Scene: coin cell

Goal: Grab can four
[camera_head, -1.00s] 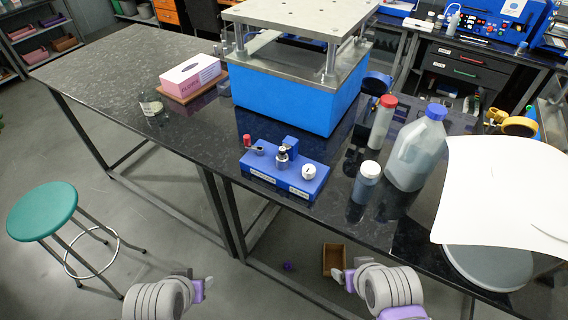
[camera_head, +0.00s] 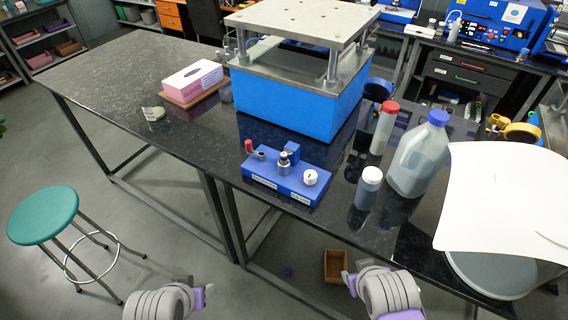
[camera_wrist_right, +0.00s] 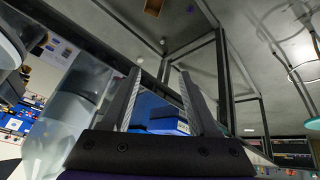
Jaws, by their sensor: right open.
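No can marked four can be made out in these views. A blue fixture block (camera_head: 270,180) with small metal posts, a red-topped part and a white round knob sits on the black table; the small parts are too fine to tell apart. My right gripper (camera_head: 347,281) is low in front of the table, apart from the block. In the right wrist view its two fingers (camera_wrist_right: 158,95) are spread with nothing held, and a blue block shows beyond them. My left gripper (camera_head: 207,291) is also low in front of the table, its finger gap unclear.
Right of the block stand a blue-capped jug (camera_head: 420,157), a red-capped bottle (camera_head: 384,130) and a white-capped jar (camera_head: 368,188). A blue press (camera_head: 285,102) stands behind. A glove box (camera_head: 193,77) and small glass dish (camera_head: 153,113) are left. A green stool (camera_head: 43,214) stands on the floor.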

